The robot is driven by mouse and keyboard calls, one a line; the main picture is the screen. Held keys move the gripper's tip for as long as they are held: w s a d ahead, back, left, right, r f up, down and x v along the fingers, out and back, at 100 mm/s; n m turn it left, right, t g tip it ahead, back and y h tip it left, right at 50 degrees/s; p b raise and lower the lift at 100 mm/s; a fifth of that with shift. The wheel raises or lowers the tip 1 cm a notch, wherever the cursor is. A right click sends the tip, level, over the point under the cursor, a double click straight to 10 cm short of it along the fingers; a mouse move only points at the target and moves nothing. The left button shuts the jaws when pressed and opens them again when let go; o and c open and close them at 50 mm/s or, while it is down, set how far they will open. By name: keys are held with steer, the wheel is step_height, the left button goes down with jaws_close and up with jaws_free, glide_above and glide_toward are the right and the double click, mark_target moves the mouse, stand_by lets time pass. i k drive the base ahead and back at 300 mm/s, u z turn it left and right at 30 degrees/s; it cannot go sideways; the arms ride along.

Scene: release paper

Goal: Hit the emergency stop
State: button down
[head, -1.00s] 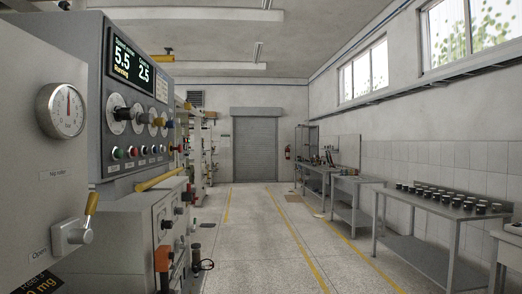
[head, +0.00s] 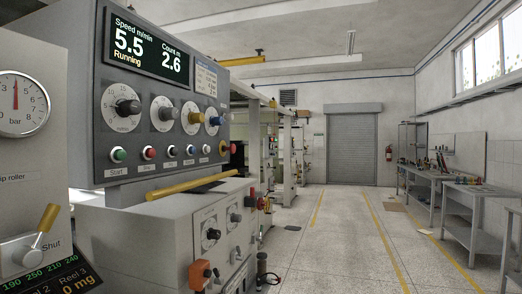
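The machine's grey control panel (head: 165,130) fills the left of the head view. Its display (head: 148,48) reads 5.5 speed, "Running", count 2.6. A red part (head: 236,148) shows just past the panel's edge. I cannot tell for sure which part is the emergency stop. My gripper is not in view.
A yellow bar (head: 195,186) runs below the panel, above a lower cabinet (head: 150,235). An orange box (head: 200,275) and a dark post (head: 262,270) stand low beside it. The aisle floor (head: 335,235) is clear; benches (head: 475,205) line the right wall.

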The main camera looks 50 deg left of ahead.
mark_target(233, 148)
steer(key=i, duration=0.45)
steer(key=u, duration=2.05)
steer(key=k, duration=0.65)
steer(key=z, duration=0.55)
steer(key=i, duration=1.55)
steer(key=u, duration=0.75)
